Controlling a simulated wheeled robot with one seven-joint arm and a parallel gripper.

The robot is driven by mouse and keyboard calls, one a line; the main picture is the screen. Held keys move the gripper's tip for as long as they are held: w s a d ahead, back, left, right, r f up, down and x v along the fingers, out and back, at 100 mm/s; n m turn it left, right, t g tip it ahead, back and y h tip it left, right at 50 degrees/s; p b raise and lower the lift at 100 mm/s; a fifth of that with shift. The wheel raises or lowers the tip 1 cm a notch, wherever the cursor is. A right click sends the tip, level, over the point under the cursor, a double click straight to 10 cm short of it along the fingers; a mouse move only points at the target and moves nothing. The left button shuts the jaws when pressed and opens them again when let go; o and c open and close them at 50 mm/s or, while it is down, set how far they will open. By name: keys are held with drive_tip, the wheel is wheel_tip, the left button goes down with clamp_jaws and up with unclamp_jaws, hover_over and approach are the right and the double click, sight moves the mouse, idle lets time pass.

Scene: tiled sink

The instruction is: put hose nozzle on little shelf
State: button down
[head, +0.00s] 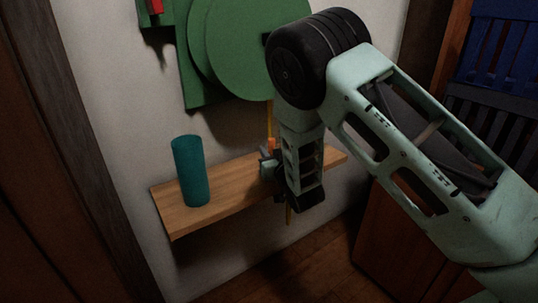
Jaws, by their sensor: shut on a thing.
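The little shelf (225,193) is a wooden board on the pale wall, below a green reel. My gripper (270,167) is in front of the shelf's right half, its wrist hanging down, and is shut on the hose nozzle. A small orange part (271,146), which looks like part of the nozzle, shows just above the fingers, with a thin yellow hose running up from it. The fingers and wrist hide most of the nozzle. I cannot tell whether it touches the board.
A teal cylinder (190,171) stands upright on the shelf's left end. The green reel (245,45) is on the wall above. Between the cylinder and my gripper the board is bare. A wooden cabinet (400,235) stands at the lower right.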

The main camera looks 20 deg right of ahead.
drive_tip(key=shift+f, duration=0.1)
drive_tip(key=c, duration=1.3)
unclamp_jaws()
